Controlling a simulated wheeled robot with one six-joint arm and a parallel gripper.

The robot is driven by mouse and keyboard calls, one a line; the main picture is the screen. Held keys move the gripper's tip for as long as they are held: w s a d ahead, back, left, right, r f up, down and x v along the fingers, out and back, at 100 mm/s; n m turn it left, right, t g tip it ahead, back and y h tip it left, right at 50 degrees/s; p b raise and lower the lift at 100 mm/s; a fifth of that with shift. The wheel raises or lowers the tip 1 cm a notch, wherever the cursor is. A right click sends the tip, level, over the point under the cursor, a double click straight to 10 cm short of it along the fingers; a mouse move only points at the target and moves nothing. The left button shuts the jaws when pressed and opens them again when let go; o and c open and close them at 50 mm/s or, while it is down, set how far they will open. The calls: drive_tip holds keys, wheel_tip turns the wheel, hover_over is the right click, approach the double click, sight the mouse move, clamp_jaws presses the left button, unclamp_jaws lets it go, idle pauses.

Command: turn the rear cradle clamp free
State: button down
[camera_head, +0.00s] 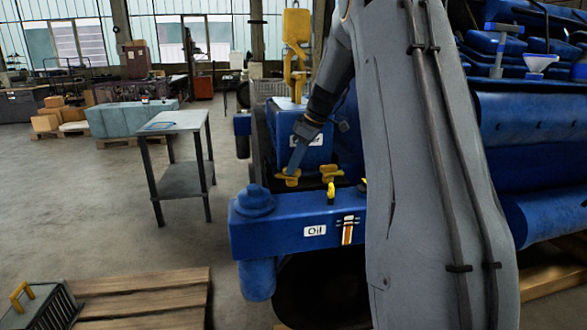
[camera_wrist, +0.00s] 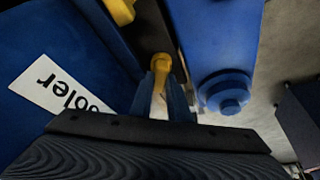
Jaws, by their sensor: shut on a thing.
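Two yellow clamps sit at the foot of the blue cooler box (camera_head: 312,150), one at left (camera_head: 287,180) and one at right (camera_head: 331,172). My gripper (camera_head: 293,170) reaches down and is shut on the left clamp. In the wrist view, the fingers (camera_wrist: 165,90) close around an upright yellow piece of this clamp (camera_wrist: 160,64). Part of the other yellow clamp shows at the top (camera_wrist: 120,10). No label tells which clamp is the rear one.
A yellow hoist hook (camera_head: 296,60) hangs over the cooler. The blue beam labelled Oil (camera_head: 280,232), with a small yellow valve (camera_head: 331,192), lies in front. A grey table (camera_head: 175,125) stands left, and a pallet (camera_head: 150,295) lies front left. The floor between is clear.

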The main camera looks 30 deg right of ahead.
drive_tip(key=shift+w+n+g+y, duration=0.1)
drive_tip(key=shift+n+g+y, duration=0.25)
drive_tip(key=shift+n, duration=1.05)
drive_tip(key=c, duration=1.7)
unclamp_jaws()
drive_tip(key=shift+b+v, duration=0.95)
drive_tip(key=shift+v, duration=3.05)
drive_tip(key=shift+w, duration=0.1)
